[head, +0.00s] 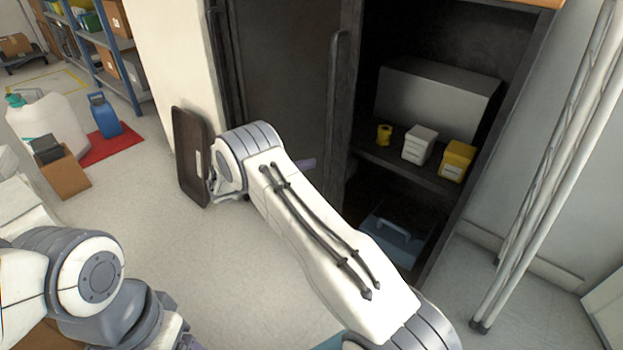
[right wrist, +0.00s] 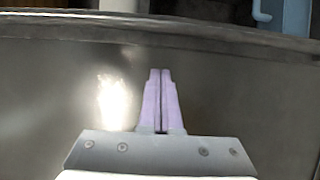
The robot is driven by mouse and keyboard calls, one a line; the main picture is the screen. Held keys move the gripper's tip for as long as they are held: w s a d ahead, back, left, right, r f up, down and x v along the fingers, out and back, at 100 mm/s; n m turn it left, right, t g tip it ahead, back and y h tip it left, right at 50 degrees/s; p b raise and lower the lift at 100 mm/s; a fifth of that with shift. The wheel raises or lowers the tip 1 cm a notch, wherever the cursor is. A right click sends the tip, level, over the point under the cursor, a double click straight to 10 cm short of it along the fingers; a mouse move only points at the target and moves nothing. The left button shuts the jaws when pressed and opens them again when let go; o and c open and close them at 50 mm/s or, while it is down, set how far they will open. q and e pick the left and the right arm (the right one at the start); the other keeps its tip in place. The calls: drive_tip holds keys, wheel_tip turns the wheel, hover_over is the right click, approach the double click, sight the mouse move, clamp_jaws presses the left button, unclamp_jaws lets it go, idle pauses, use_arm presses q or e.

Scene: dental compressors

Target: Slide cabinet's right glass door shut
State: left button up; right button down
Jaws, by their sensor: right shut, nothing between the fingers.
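The dark cabinet (head: 520,130) stands open on its right side, showing its shelves. A dark sliding glass door (head: 285,60) with a long upright handle (head: 335,90) sits to the left of that opening; I take it to be the right door. My right gripper (head: 305,164) is mostly hidden behind my arm, with a purple finger showing near the door's lower part. In the right wrist view its purple fingers (right wrist: 160,75) are together and empty, in front of a dark glossy panel (right wrist: 225,85); contact is unclear. My left gripper (head: 188,341) is barely visible at the bottom edge.
The cabinet shelf holds a yellow roll (head: 384,134), a white box (head: 419,145) and a yellow box (head: 457,160). A blue-grey case (head: 395,240) lies below. White poles (head: 545,170) stand at right. A dark panel (head: 187,155) leans near the cabinet's left side. Floor is clear at left centre.

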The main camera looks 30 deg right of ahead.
use_arm(q)
drive_tip(key=shift+f+b, duration=0.55)
drive_tip(key=shift+f, duration=0.15)
use_arm(e)
drive_tip(key=s, duration=0.3)
drive_tip(key=shift+s, duration=0.15)
drive_tip(key=shift+r, duration=0.1)
